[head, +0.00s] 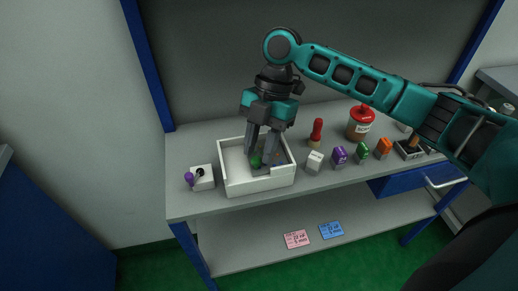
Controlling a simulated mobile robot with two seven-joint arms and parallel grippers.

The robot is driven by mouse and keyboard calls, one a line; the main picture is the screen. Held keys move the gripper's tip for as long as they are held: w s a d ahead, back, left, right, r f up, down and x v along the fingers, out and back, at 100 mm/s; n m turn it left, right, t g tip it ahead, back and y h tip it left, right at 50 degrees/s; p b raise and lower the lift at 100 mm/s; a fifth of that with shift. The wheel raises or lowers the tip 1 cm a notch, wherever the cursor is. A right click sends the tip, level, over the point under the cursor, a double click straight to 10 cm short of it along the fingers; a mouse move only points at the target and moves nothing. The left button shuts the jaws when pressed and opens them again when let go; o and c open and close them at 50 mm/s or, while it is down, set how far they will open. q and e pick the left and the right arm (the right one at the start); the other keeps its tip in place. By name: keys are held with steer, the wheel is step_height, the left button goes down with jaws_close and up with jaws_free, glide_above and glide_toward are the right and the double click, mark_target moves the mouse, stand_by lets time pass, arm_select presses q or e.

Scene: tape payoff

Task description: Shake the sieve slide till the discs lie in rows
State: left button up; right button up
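My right gripper (260,160) points down into a white open-topped tray (262,184) on the grey bench. Its two fingers stand apart. A small green thing (256,161) shows at the fingertips, beside a dark grey piece low in the tray. The fingers partly hide both, and I cannot tell whether the gripper grips either one. I cannot make out a sieve slide or rows of discs. My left gripper is out of view.
A white block with a purple knob (189,178) stands left of the tray. To the right are a red-handled tool (316,130), a red-lidded jar (359,124) and several small coloured boxes. Pink (296,239) and blue (331,230) cards lie on the lower shelf.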

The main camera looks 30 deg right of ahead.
steer(key=shift+s+a+f, duration=0.1)
steer(key=shift+a+f, duration=0.05)
steer(key=shift+f, duration=0.25)
steer(key=shift+c, duration=0.3)
jaws_close()
